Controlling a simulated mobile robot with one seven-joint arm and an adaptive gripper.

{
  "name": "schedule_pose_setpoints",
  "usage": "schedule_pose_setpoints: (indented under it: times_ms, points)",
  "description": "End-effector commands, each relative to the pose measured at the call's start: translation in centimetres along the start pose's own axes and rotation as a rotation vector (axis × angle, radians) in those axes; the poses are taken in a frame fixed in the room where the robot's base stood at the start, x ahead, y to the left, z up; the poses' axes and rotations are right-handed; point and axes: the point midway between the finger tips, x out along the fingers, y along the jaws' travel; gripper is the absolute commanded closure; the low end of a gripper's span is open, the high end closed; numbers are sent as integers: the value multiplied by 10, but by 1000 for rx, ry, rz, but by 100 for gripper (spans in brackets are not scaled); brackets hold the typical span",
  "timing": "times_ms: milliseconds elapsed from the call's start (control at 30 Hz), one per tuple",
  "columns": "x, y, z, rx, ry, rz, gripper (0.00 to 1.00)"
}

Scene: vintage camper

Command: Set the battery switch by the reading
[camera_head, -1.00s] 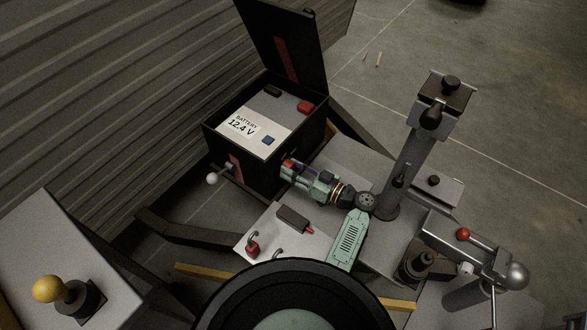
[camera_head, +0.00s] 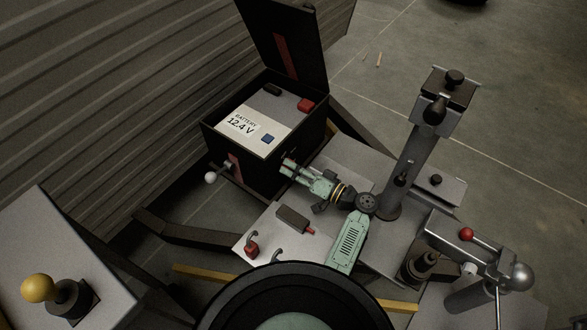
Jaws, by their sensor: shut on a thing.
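The battery (camera_head: 285,108) sits in an open black box (camera_head: 228,152). My gripper (camera_head: 286,167) reaches in from the right to the box's front-right wall. Its jaws are close together on a small part at that wall, which looks like the battery switch. The fingers mostly hide that part, so its setting cannot be read.
The box lid (camera_head: 285,45) stands open. A white-knobbed lever (camera_head: 212,178) sticks out at the box's left. A grey plate (camera_head: 265,228) carries a dark block with a red tip. A post (camera_head: 402,160) and red-knobbed lever (camera_head: 466,234) stand right; a yellow knob (camera_head: 38,288) is far left.

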Motion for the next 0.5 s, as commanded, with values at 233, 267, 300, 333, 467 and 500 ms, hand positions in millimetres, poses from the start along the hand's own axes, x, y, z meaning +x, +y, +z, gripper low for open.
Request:
schedule_pose_setpoints:
  times_ms: [233,267,300,333,467,500]
  points:
    - [0,0,0,230,13,-2,93]
    - [0,0,0,256,14,-2,93]
    - [0,0,0,289,16,-2,93]
    - [0,0,0,313,18,-2,93]
    - [0,0,0,408,24,-3,93]
    - [0,0,0,434,25,-4,93]
